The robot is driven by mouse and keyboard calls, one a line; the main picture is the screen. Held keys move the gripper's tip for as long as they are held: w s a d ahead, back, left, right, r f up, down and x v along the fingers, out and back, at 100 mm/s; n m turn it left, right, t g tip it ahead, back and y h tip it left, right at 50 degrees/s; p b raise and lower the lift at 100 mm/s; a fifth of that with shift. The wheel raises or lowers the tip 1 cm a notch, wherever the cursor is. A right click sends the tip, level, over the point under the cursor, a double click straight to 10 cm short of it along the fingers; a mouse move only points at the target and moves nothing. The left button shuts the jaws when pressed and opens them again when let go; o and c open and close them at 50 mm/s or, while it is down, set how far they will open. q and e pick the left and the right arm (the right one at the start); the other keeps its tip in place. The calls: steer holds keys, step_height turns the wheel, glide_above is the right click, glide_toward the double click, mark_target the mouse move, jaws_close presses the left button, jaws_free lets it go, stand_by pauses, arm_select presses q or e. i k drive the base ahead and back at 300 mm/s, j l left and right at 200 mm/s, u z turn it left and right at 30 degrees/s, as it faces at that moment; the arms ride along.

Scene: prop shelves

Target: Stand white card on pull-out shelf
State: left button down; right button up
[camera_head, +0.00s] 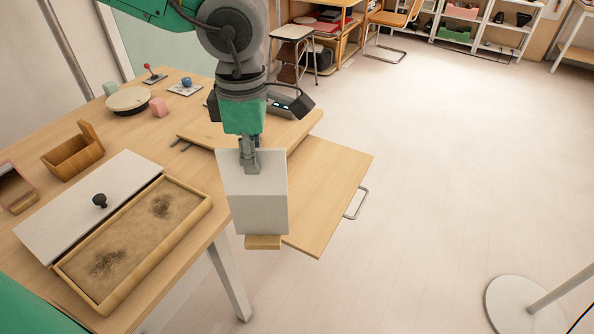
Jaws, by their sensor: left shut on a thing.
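The white card (260,209) is upright near the middle of the view, with a small wooden foot (262,242) showing under its lower edge. My left gripper (250,160) is shut on the card's top edge from above. The pull-out shelf (325,185) is a light wooden board extending from the table's right side, with a metal handle (357,203) on its outer edge. The card overlaps the shelf's near left part in the picture and hides some of it. I cannot tell whether the foot touches the shelf. My right gripper is not in view.
The shelf's visible surface is clear. Open floor lies right.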

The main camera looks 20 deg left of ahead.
mark_target(314, 184)
steer(key=i, duration=0.9)
